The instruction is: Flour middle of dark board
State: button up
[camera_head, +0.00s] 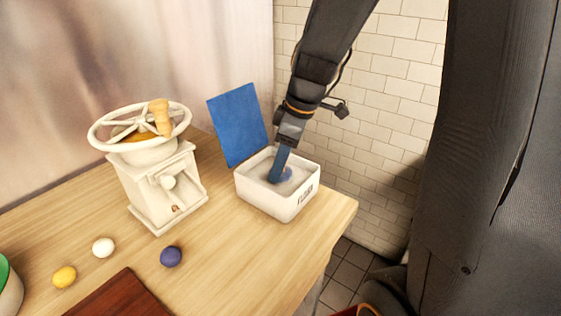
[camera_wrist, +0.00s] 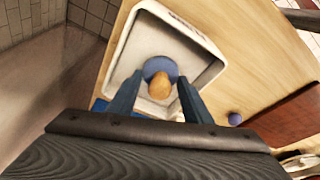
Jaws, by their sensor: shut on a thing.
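A white flour box (camera_head: 275,203) with dark lettering stands near the table's back right edge. My gripper (camera_head: 274,178) reaches down into it. In the wrist view, my gripper's fingers (camera_wrist: 156,93) stand either side of a round blue tool (camera_wrist: 152,66) with a tan wooden knob (camera_wrist: 159,88), and are shut on it. The tool is inside the flour box; whether it touches flour is hard to tell. The dark reddish-brown board (camera_head: 118,297) lies at the front of the table, partly cut off. It also shows at the right of the wrist view (camera_wrist: 288,117).
A white hand mill (camera_head: 160,185) with a spoked wheel stands left of the box. A blue panel (camera_head: 238,124) stands behind the box. White (camera_head: 103,248), yellow (camera_head: 65,277) and dark blue (camera_head: 171,257) balls lie near the board. The tabletop right of the board is clear.

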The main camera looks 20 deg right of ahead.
jog(key=shift+f+b, duration=0.5)
jog(key=shift+f, duration=0.05)
dwell(1.9)
jog(key=shift+r, duration=0.1)
jog(key=shift+r+p, duration=2.6)
jog(key=shift+r, duration=0.9)
